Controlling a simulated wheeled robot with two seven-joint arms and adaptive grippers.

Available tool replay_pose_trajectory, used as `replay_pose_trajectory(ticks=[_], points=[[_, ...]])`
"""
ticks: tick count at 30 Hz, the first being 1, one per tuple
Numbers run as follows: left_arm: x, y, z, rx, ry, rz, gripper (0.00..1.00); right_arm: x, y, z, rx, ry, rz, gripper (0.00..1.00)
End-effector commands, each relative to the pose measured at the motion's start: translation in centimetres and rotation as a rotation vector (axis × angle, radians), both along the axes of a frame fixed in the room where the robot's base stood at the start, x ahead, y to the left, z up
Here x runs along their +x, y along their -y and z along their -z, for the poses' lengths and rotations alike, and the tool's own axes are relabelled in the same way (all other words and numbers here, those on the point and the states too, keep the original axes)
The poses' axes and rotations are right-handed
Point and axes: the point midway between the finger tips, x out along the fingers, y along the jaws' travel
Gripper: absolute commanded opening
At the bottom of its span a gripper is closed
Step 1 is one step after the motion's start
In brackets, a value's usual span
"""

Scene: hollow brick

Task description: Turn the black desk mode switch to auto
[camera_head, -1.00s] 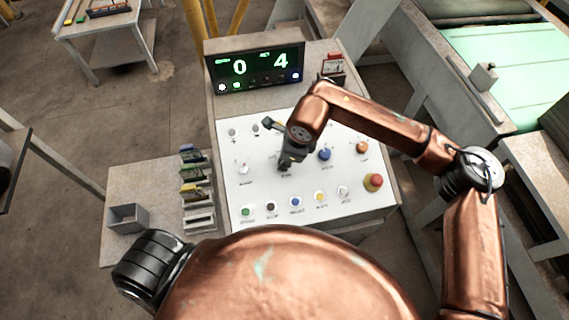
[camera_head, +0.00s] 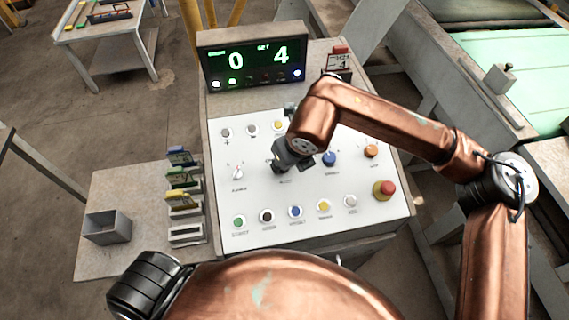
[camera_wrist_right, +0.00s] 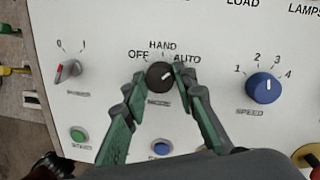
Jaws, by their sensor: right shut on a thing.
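The black mode switch (camera_wrist_right: 160,75) shows in the right wrist view as a round knob under the labels OFF, HAND and AUTO. Its pale pointer mark leans up and to the right, toward AUTO. My right gripper (camera_wrist_right: 163,83) is shut on the knob, with one green-grey finger on each side. In the head view my right gripper (camera_head: 279,166) reaches down to the middle of the white panel and hides the switch. My left gripper is not in view.
The blue speed knob (camera_wrist_right: 264,88) is close on the right, and a red-pointer switch (camera_wrist_right: 68,72) is on the left. A row of buttons (camera_head: 295,212) lies below. A red emergency button (camera_head: 384,189) is at the panel's right. The display (camera_head: 257,68) stands behind.

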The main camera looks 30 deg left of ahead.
Motion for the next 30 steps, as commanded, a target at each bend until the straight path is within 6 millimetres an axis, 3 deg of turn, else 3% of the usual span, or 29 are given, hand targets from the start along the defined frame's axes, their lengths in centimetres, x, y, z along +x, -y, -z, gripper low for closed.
replay_pose_trajectory(ticks=[23, 24, 30], points=[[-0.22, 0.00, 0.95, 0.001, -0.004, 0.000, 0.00, -0.34, 0.15, 0.35, 0.013, -0.023, 0.091, 0.02], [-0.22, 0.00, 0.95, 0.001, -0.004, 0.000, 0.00, -0.33, 0.15, 0.36, 0.013, -0.023, 0.091, 0.28], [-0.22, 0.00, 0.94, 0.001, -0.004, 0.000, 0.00, -0.22, 0.08, 0.21, 0.016, -0.020, 0.091, 0.42]])
